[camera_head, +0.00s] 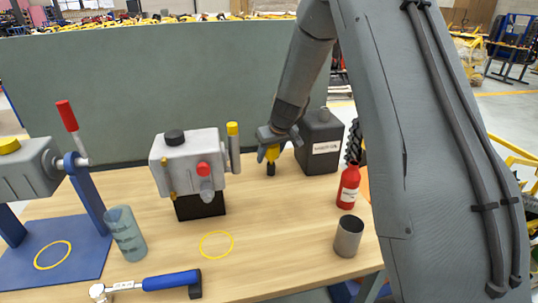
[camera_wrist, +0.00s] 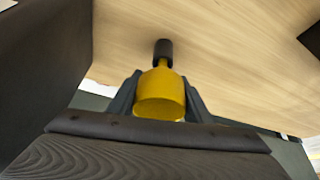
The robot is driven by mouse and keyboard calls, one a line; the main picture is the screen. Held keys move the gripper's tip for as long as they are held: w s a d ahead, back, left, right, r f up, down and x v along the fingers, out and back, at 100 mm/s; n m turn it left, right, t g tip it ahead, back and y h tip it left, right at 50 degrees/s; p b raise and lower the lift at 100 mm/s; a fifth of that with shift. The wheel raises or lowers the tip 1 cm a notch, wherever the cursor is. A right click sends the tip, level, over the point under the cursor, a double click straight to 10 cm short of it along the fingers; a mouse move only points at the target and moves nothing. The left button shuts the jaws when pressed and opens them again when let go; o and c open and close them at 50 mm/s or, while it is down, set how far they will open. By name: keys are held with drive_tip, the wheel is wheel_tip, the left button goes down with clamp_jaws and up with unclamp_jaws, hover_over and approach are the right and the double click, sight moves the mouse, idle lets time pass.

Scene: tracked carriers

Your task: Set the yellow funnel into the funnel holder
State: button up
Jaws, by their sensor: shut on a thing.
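The yellow funnel (camera_head: 272,153) is between the fingers of my gripper (camera_head: 273,142), near the back of the table. In the wrist view the fingers close on both sides of the funnel (camera_wrist: 160,97), its wide mouth towards the camera. A short dark cylindrical piece (camera_wrist: 163,51) is at the funnel's narrow end and also shows just below it in the head view (camera_head: 271,169). I cannot tell whether this piece is the funnel's spout or a separate part. I cannot pick out the funnel holder for certain.
A black canister (camera_head: 320,150) stands close right of my gripper, and a grey machine (camera_head: 190,160) stands to its left. A red bottle (camera_head: 348,187), a metal cup (camera_head: 348,238), a blue-grey beaker (camera_head: 125,235) and a blue-handled tool (camera_head: 170,281) are nearer. A yellow ring (camera_head: 203,248) marks the table.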

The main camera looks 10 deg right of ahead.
sight(273, 146)
drive_tip(key=shift+f, duration=0.15)
drive_tip(key=o, duration=1.1)
drive_tip(key=shift+o, duration=0.2)
drive_tip(key=shift+b+v, duration=0.65)
drive_tip(key=shift+v, duration=3.25)
drive_tip(key=s+f+m+g, duration=0.1)
drive_tip(key=s+g, duration=0.1)
drive_tip(key=s, duration=1.5)
drive_tip(key=s+f+m+g+h, duration=0.1)
drive_tip(key=s+f+m+g, duration=0.1)
drive_tip(key=s, duration=1.5)
drive_tip(key=shift+a+g, duration=0.3)
